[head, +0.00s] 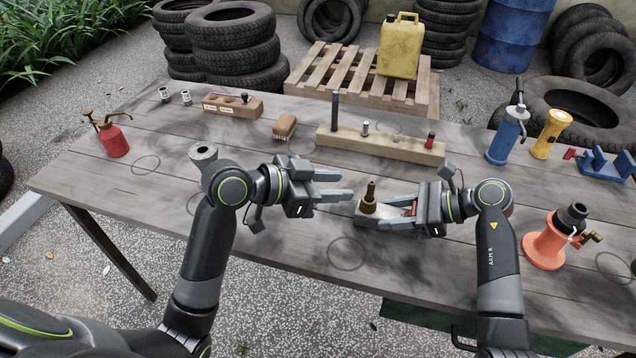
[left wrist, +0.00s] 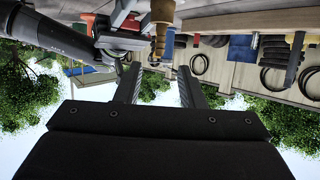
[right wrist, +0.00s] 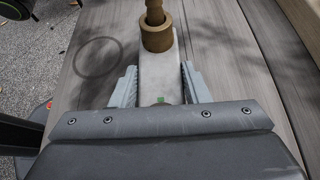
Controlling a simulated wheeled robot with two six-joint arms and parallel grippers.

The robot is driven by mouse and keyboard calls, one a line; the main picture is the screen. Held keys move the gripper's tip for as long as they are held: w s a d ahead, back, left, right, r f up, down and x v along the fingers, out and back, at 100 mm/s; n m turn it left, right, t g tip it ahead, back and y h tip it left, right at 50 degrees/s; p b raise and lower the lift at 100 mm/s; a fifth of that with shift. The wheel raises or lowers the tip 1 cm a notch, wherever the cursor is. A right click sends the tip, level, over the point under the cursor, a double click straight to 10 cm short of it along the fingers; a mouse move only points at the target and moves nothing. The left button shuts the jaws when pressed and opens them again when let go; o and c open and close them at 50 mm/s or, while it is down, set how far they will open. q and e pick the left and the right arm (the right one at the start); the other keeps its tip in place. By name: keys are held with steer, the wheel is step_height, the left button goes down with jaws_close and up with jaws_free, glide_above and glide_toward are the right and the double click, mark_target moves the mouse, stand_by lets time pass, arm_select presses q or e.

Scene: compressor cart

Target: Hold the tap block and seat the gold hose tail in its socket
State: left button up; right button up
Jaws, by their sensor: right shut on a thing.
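The tap block (head: 394,208) is a pale grey block, held off the table between the fingers of my right gripper (head: 405,207). In the right wrist view the block (right wrist: 160,80) lies lengthwise between both fingers (right wrist: 158,88). The gold hose tail (head: 370,193) stands upright at the block's far end, in a wider brass collar (right wrist: 156,38). How deep it sits I cannot tell. It also shows in the left wrist view (left wrist: 161,28). My left gripper (head: 350,192) is open and empty, its fingertips just left of the hose tail and apart from it.
A wooden rail (head: 380,143) with upright pegs and a wooden holder (head: 233,106) stand behind. A brush (head: 285,125) lies between them. A red oil can (head: 113,138) is at left. Blue and yellow cylinders and an orange jack (head: 545,243) are at right. The front middle is clear.

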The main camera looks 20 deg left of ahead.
arm_select(q)
steer(key=shift+v, duration=1.75)
arm_select(e)
steer(key=o, duration=0.8)
steer(key=shift+o, duration=0.2)
